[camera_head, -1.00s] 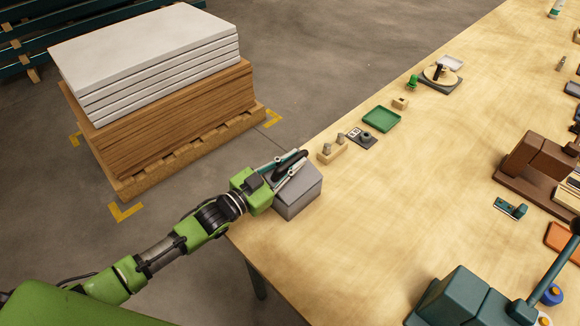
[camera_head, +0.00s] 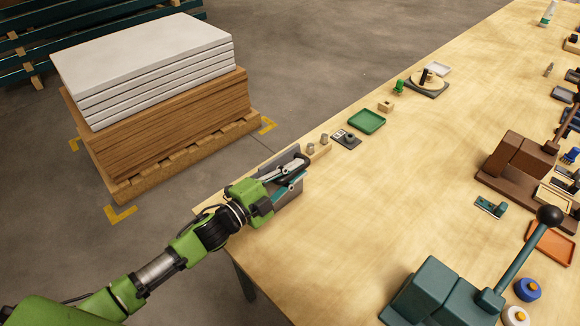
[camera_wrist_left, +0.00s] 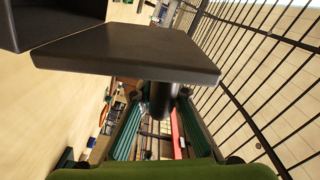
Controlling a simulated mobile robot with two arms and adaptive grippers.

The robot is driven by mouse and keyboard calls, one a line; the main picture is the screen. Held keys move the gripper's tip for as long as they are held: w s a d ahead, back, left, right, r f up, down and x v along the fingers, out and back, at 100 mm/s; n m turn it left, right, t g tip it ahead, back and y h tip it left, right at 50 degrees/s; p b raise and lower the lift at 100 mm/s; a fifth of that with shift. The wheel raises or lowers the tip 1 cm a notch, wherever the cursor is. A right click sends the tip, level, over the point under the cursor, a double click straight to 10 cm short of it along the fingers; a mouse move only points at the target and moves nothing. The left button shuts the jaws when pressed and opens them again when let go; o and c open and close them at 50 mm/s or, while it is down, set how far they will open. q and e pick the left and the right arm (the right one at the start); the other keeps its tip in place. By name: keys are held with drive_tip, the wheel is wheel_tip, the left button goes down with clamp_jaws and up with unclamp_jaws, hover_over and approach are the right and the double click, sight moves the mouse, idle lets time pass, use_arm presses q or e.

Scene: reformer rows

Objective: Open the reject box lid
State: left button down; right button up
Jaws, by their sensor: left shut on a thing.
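The reject box (camera_head: 291,198) is a small grey box near the table's left edge in the head view, mostly hidden behind my gripper. Its grey lid (camera_head: 281,157) stands tilted up, clear of the box top. My left gripper (camera_head: 298,166) is shut on the lid's dark handle. In the left wrist view the lid (camera_wrist_left: 130,52) is a dark flat plate, and its round handle (camera_wrist_left: 163,98) sits between the two fingers. Part of the dark box (camera_wrist_left: 55,18) shows at upper left there. My right gripper is not in view.
A wooden block with pegs (camera_head: 318,150), a small grey fixture (camera_head: 347,139) and a green tray (camera_head: 367,121) stand just beyond the box. A teal lever press (camera_head: 430,290) stands at the front right. The table's middle is clear. A pallet stack (camera_head: 160,120) is on the floor.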

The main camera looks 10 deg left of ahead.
use_arm(q)
drive_tip(key=shift+s+d+f+m+b, duration=0.15)
drive_tip(key=shift+s+d+f+m, duration=0.1)
drive_tip(key=shift+d+m, duration=0.25)
drive_tip(key=shift+s+d+f+m+b, duration=0.15)
drive_tip(key=shift+s+d+m, duration=0.1)
drive_tip(key=shift+m, duration=0.45)
drive_tip(key=c, duration=2)
unclamp_jaws()
drive_tip(key=shift+o, duration=0.2)
drive_tip(key=v, duration=1.2)
